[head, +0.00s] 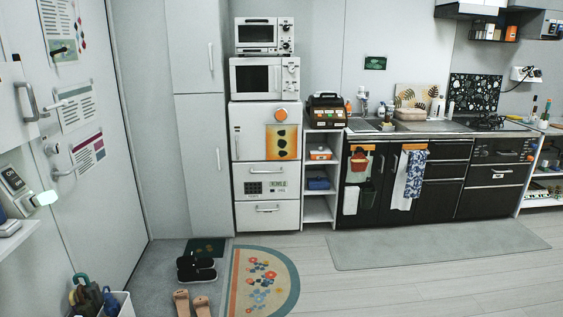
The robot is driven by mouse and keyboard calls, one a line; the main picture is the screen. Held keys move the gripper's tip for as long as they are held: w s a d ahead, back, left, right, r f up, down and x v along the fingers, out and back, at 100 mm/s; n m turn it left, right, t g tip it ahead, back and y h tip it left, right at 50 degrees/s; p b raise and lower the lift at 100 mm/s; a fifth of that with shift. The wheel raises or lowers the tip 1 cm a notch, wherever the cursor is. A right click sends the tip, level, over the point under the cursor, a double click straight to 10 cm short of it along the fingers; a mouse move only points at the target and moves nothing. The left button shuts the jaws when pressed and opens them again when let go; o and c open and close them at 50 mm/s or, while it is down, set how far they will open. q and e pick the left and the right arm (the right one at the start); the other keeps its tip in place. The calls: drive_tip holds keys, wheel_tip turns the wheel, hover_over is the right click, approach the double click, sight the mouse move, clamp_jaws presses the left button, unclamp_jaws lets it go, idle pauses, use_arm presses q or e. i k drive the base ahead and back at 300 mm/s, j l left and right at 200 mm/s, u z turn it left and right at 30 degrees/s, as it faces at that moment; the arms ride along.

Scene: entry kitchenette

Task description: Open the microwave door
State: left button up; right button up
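A white microwave (264,78) with a dark window and a control panel on its right sits on top of the white fridge in the head view. Its door looks shut. A smaller white oven-like appliance (257,36) with knobs on its right stands on top of it. Neither of my grippers shows in the head view. The microwave is some distance away across the floor.
The white fridge (251,144) stands between a tall cabinet (201,130) and an open shelf (316,208). A half-round floral rug (240,285), black shoes (196,268) and sandals (181,303) lie before it. The wooden floor (400,288) at right is clear.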

sight(251, 79)
drive_tip(key=i+l+z, duration=0.25)
drive_tip(key=i, duration=0.45)
drive_tip(key=i+z, duration=0.25)
drive_tip(key=i, duration=1.25)
drive_tip(key=i+u, duration=0.1)
drive_tip(key=i, duration=0.8)
drive_tip(key=i+l, duration=0.15)
drive_tip(key=i, duration=0.7)
drive_tip(key=j+u, duration=0.05)
